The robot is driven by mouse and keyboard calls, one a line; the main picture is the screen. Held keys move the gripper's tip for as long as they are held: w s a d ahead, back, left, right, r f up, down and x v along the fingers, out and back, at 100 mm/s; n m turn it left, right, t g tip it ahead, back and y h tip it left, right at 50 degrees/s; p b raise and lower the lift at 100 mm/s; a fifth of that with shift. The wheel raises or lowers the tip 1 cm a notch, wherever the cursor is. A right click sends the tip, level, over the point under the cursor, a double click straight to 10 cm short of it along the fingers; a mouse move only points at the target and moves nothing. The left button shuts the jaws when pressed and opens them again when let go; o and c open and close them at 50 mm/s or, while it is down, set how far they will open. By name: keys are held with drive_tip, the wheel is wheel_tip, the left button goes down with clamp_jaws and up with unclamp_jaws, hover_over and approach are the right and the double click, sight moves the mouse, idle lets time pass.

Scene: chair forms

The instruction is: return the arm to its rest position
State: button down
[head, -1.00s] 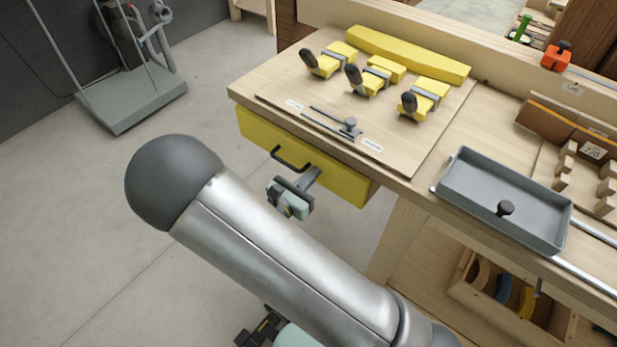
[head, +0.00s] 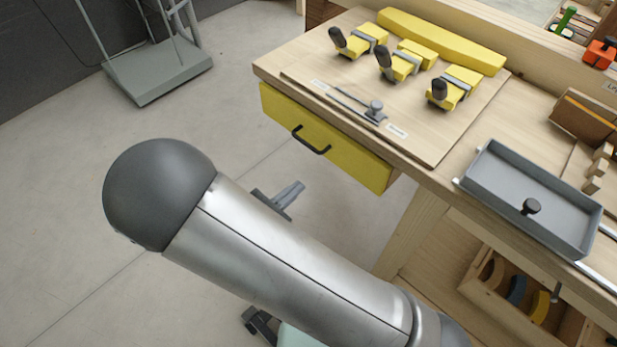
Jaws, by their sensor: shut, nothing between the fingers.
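My arm crosses the lower middle of the head view, its silver link and dark rounded end in front. My gripper (head: 291,191) shows only in part behind that link, as a grey piece over the floor. Its fingers are shut and empty. It is apart from the yellow drawer (head: 352,160) and below and left of its black handle (head: 311,141). The rest of the gripper is hidden by the arm.
The wooden workbench (head: 275,62) holds yellow clamped pieces (head: 402,62) and a sliding grey tray (head: 485,165) on rails. An open bin (head: 470,283) sits below. A grey platform cart (head: 160,72) stands at upper left. Floor between is clear.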

drive_tip(key=shift+s+a, duration=0.4)
drive_tip(key=shift+s, duration=0.1)
drive_tip(key=s+d+r+m+g, duration=0.2)
drive_tip(key=d+r+m+g, duration=0.1)
drive_tip(key=d+m+g, duration=0.5)
drive_tip(key=s+d+r+m+g, duration=0.1)
drive_tip(key=d+r+m+g, duration=0.2)
drive_tip(key=d+m+g, duration=0.5)
drive_tip(key=s+d+r+m+t+y, duration=0.2)
drive_tip(key=s+d+r+m+y, duration=0.3)
drive_tip(key=m+y, duration=0.6)
drive_tip(key=shift+s+d+m, duration=0.45)
drive_tip(key=shift+d+m, duration=0.05)
drive_tip(key=shift+d, duration=0.05)
